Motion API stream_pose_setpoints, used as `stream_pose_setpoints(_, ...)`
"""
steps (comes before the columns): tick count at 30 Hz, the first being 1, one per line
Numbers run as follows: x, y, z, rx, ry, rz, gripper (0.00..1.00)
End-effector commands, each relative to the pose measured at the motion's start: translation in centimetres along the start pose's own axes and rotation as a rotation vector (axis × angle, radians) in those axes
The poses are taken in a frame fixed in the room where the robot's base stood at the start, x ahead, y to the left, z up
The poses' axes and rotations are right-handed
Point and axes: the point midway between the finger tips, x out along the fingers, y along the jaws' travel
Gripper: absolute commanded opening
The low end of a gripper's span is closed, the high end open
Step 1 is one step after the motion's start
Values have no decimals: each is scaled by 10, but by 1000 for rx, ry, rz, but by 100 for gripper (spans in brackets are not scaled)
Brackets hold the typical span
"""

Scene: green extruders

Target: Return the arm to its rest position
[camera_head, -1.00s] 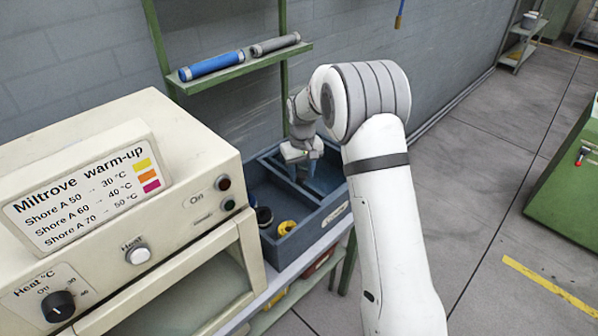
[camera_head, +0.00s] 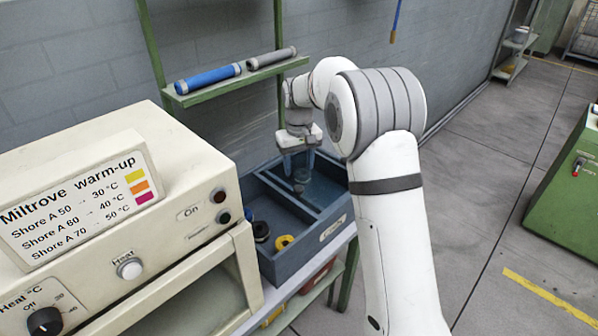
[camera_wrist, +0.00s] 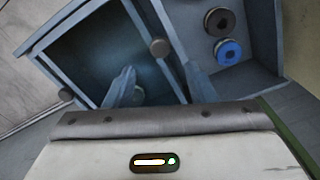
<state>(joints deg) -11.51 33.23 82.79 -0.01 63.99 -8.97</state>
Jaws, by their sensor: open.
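My arm reaches over a blue-grey divided bin (camera_head: 284,272). In the head view, my gripper (camera_head: 299,170) points down above the bin's far compartment, with its two fingers apart. In the wrist view, the fingers (camera_wrist: 158,80) stand apart with nothing clasped between them. A small grey round piece (camera_head: 301,177) shows just under the fingers in the head view. A brownish round knob-like piece (camera_wrist: 159,47) is by the divider in the wrist view. I cannot tell whether these are the same thing.
The near compartment holds a yellow spool (camera_head: 284,242) and a dark spool (camera_head: 261,230); the wrist view also shows a blue one (camera_wrist: 228,51). A cream warm-up machine (camera_head: 190,165) stands left of the bin. A green shelf (camera_head: 235,84) with blue and grey tubes is behind.

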Motion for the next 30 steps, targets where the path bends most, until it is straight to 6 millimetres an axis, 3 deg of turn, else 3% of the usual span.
stream_pose_setpoints(11, -1, -1, 0, -1, 0, 0, 50)
stream_pose_setpoints(16, -20, 4, 19, 21, 19, 3, 50)
stream_pose_setpoints(20, -51, 10, 58, 60, 53, 9, 50)
stream_pose_setpoints(24, -80, 15, 112, 113, 94, 16, 50)
stream_pose_setpoints(30, -104, 15, 192, 186, 152, 27, 50)
